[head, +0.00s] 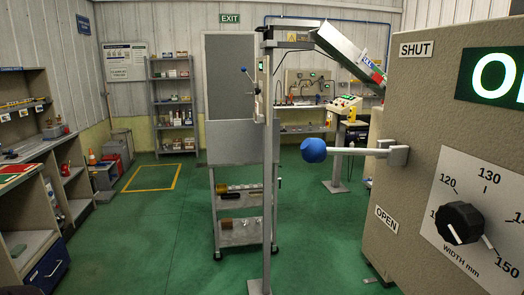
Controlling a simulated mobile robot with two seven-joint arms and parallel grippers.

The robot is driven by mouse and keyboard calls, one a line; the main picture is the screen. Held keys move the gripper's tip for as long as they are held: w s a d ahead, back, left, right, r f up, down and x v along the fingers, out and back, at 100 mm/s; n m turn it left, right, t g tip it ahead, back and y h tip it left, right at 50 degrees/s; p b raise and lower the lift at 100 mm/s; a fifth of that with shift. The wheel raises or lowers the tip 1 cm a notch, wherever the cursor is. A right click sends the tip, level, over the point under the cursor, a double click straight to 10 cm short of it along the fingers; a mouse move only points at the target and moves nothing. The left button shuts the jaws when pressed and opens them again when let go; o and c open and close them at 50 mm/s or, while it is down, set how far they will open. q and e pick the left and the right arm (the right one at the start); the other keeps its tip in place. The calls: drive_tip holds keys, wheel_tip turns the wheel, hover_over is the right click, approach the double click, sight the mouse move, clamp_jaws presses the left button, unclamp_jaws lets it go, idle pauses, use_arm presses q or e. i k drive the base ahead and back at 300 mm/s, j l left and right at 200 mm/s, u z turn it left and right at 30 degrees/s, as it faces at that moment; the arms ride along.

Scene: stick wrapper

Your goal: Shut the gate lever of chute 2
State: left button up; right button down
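A lever with a blue ball knob (314,150) sticks out to the left from the large grey-beige machine housing (394,228) on the right. Its pale arm (358,151) is roughly level and joins a bracket on the housing. A SHUT label (416,49) is above it and an OPEN label (386,219) below it. A smaller lever with a dark knob (245,71) is on the metal post further back. A sloped metal chute (340,45) is behind, at upper right. I cannot read a chute number. Neither gripper is in view.
A black width dial (460,222) and a partly cut-off green display (496,75) are on the housing. A metal post (267,200) and a wheeled cart (238,230) stand in the middle. Shelving (40,170) lines the left. Green floor (145,230) is clear at centre left.

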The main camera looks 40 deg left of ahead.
sight(313, 150)
drive_tip(key=j+u, duration=0.15)
drive_tip(key=u, duration=0.65)
drive_tip(key=k+z, duration=0.2)
drive_tip(key=z, duration=0.85)
drive_tip(key=u, duration=0.5)
drive_tip(key=j+u, duration=0.15)
drive_tip(key=u, duration=0.3)
drive_tip(key=j+u, duration=0.1)
drive_tip(key=u, duration=0.4)
drive_tip(key=j+u, duration=0.1)
drive_tip(key=u, duration=0.35)
